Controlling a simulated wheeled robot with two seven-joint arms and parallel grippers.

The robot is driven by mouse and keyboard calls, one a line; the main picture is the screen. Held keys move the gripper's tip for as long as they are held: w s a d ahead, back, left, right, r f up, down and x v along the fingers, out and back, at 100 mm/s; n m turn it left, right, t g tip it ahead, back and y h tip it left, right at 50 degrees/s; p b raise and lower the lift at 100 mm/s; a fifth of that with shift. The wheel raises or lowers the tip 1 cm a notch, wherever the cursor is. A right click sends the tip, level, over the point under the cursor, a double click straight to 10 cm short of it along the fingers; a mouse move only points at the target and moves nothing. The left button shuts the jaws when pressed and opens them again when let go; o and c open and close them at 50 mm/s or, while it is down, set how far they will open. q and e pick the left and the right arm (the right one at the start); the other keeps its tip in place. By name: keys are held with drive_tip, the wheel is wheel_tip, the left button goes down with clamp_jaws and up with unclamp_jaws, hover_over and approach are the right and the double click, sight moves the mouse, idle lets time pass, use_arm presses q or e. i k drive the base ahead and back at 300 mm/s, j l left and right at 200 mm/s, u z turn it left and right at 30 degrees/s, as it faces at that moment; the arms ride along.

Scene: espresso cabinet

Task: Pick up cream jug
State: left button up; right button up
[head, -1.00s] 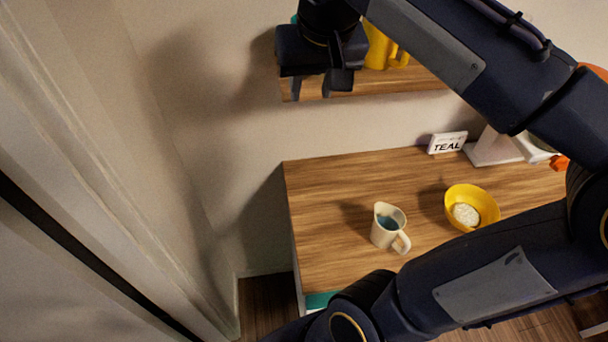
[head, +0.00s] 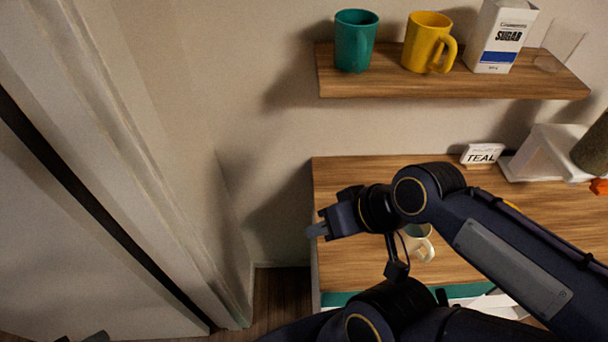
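The cream jug (head: 424,250) is a small, pale jug on the wooden counter (head: 345,262). My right arm covers part of it, and its handle side shows below the arm. My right gripper (head: 318,229) is above the left part of the counter, to the left of the jug and apart from it, with its fingers towards the left. I see nothing in it, but the gap between its fingers is not clear.
A wall shelf (head: 440,86) holds a teal mug (head: 355,42), a yellow mug (head: 424,42), a sugar carton (head: 498,38) and a clear glass (head: 560,45). A TEAL sign (head: 482,155) stands at the counter's back. My arm hides most of the yellow bowl.

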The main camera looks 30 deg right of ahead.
sight(416, 241)
drive_tip(key=z, duration=2.2)
